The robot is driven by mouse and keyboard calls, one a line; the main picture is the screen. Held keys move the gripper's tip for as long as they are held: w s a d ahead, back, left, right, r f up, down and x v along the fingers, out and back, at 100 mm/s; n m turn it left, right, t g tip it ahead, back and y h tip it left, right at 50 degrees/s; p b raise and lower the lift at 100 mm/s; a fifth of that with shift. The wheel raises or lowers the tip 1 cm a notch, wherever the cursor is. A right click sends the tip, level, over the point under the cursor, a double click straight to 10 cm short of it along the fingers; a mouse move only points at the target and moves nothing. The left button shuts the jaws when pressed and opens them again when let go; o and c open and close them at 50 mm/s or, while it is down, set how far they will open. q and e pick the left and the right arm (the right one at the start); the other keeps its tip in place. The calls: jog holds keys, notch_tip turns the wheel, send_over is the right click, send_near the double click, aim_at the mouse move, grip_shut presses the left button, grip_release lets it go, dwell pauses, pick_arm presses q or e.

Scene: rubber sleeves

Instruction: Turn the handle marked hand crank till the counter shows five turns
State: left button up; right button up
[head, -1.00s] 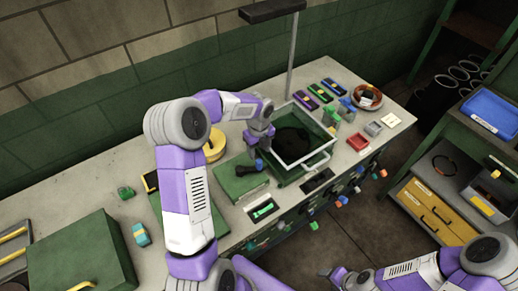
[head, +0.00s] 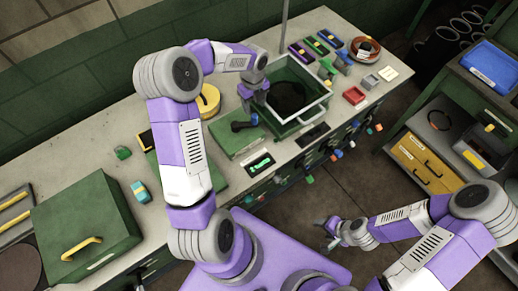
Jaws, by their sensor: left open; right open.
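A dark crank (head: 240,126) with a blue knob lies on a green box (head: 228,139) on the bench. It looks like the hand crank, but no marking is legible. My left gripper (head: 254,108) is open and points down just above the blue knob. I cannot tell whether it touches the knob. My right gripper (head: 333,236) is open and empty, low in front of the bench. I cannot make out a counter reading.
A glass-walled green tray (head: 322,108) stands right of the crank. A yellow round part (head: 208,100) is behind my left arm. A green case (head: 88,235) sits at the left. Coloured knobs (head: 309,179) stick out along the bench front.

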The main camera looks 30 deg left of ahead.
aim_at(254, 116)
dwell(0.8)
